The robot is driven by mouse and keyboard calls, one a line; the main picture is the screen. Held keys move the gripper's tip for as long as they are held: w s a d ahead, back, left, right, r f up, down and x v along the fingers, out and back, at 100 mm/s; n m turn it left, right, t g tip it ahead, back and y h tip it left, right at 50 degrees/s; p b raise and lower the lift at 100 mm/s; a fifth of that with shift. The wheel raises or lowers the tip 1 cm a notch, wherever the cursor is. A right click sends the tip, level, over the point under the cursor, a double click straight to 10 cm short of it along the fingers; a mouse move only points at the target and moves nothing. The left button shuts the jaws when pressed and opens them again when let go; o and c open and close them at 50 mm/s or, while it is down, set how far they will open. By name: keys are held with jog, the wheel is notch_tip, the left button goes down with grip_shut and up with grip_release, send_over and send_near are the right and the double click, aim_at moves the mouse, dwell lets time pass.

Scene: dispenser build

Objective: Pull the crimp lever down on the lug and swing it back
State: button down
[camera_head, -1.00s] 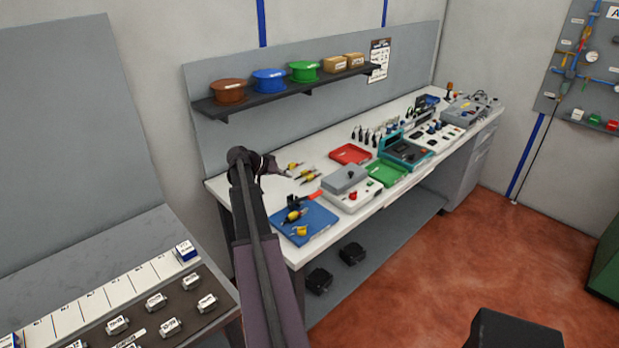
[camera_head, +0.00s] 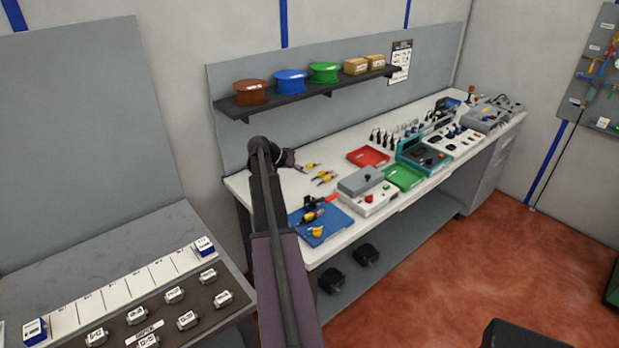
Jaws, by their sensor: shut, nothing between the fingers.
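The crimp tool, a small black body with a red lever (camera_head: 330,199), stands at the back of a blue mat (camera_head: 330,233) at the near left end of the workbench. The lever sticks out to the right and slightly up. The lug is too small to make out. A yellow-and-dark hand tool (camera_head: 312,215) and a yellow piece (camera_head: 316,231) lie on the mat. My gripper (camera_head: 302,168) is shut and empty over the bench's back left, behind and apart from the lever. My arm hides part of the bench's left end.
A grey-lidded box with a red button (camera_head: 368,198) stands right of the mat. Red (camera_head: 368,156) and green (camera_head: 404,178) trays lie beyond. Loose yellow-handled tools (camera_head: 325,177) lie near my gripper. A shelf with spools (camera_head: 290,84) hangs above. A labelled bench (camera_head: 130,282) is at left.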

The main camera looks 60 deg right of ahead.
jog(key=b, duration=0.6)
send_over(321, 201)
jog(key=s, duration=0.1)
notch_tip(321, 201, down, 6)
jog(key=shift+s+a+f+b, duration=0.25)
jog(key=shift+s+f+b, duration=0.05)
jog(key=shift+f+b, duration=0.25)
jog(key=shift+s+a+f+b, duration=0.25)
jog(key=shift+f+b, duration=0.15)
jog(key=shift+f, duration=0.1)
jog(key=shift+s+a+f+b, duration=0.2)
jog(key=shift+s+f+b, duration=0.1)
jog(key=shift+f+b, duration=0.25)
